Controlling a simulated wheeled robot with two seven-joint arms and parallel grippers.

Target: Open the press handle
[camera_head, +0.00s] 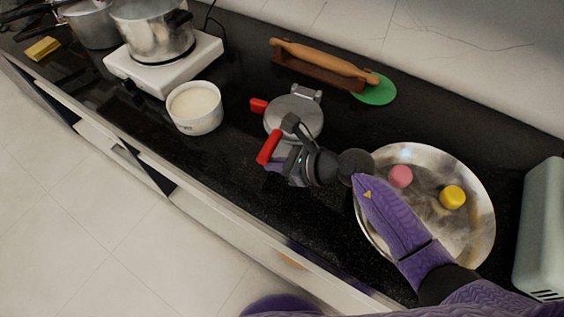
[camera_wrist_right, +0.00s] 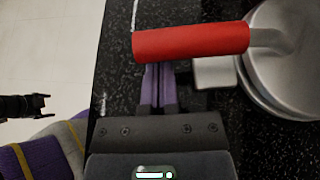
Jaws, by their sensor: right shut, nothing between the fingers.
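The press (camera_head: 293,117) is round and silver and stands on the black counter. It has a red handle (camera_head: 268,147) on its near side and a second red grip (camera_head: 258,105) at its left. In the right wrist view the red handle (camera_wrist_right: 190,42) lies across the picture, with the round press plate (camera_wrist_right: 290,55) to its right. My right gripper (camera_head: 274,166) is at the near side of the press; its purple fingers (camera_wrist_right: 160,72) are shut and empty, tips close to the handle's underside in that picture. I cannot tell if they touch. My left gripper is not seen.
A white bowl (camera_head: 194,109) stands left of the press, near a pot (camera_head: 152,35) on a white stove (camera_head: 163,74). A rolling pin (camera_head: 325,58) lies behind. A steel pan (camera_head: 474,235) with pink and yellow balls is at right, under my arm.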

